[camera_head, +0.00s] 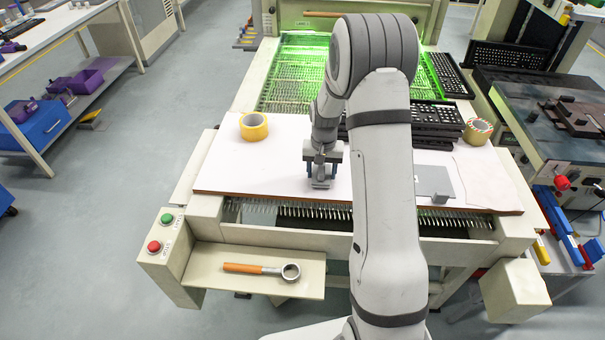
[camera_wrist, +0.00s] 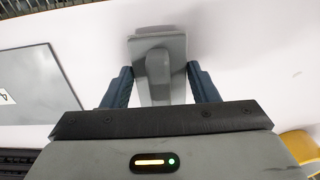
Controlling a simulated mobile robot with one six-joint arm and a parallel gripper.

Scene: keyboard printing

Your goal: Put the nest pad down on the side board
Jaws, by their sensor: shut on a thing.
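My gripper (camera_head: 322,160) hangs over the white-topped board (camera_head: 250,180), left of my arm. It also shows in the wrist view (camera_wrist: 160,84), with a dark blue finger on each side of a grey pad (camera_wrist: 157,48). The gripper is shut on this pad by its raised grip. The pad's flat foot shows just below the fingers in the head view (camera_head: 320,184). It is over the front middle of the board. I cannot tell whether it touches the board. The fingers partly hide it.
A grey plate (camera_head: 430,178) with a small upright block lies right of my arm. Yellow tape (camera_head: 254,126) stands at the board's back left, striped tape (camera_head: 478,131) at the right. Black keyboards (camera_head: 435,116) are stacked behind. Bristly strips (camera_head: 285,213) run below the front edge.

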